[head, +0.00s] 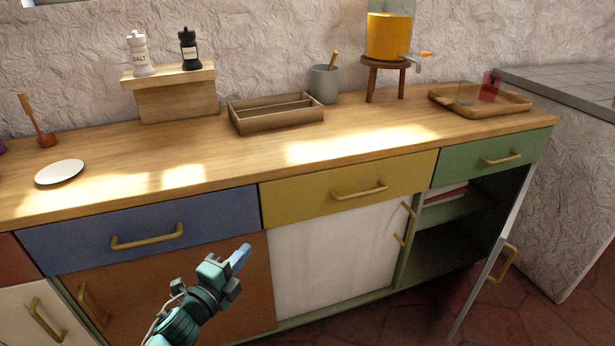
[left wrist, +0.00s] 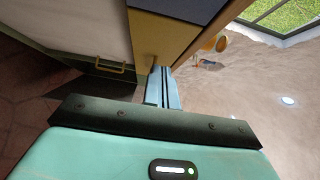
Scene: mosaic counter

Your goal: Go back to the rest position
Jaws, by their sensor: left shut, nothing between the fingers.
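My left gripper (head: 240,256) is in front of the counter's lower front, below the blue drawer (head: 140,228) and left of the white door (head: 338,258). Its blue fingers are shut together with nothing between them. The left wrist view shows the same shut fingers (left wrist: 162,88) pointing past a cabinet corner. My right gripper is in neither view.
The wooden countertop (head: 210,165) holds a white plate (head: 60,172), a divided tray (head: 275,113), a grey cup (head: 323,83) and a juice dispenser (head: 389,36). Below the green drawer (head: 492,157), a door (head: 496,258) stands open into the floor space.

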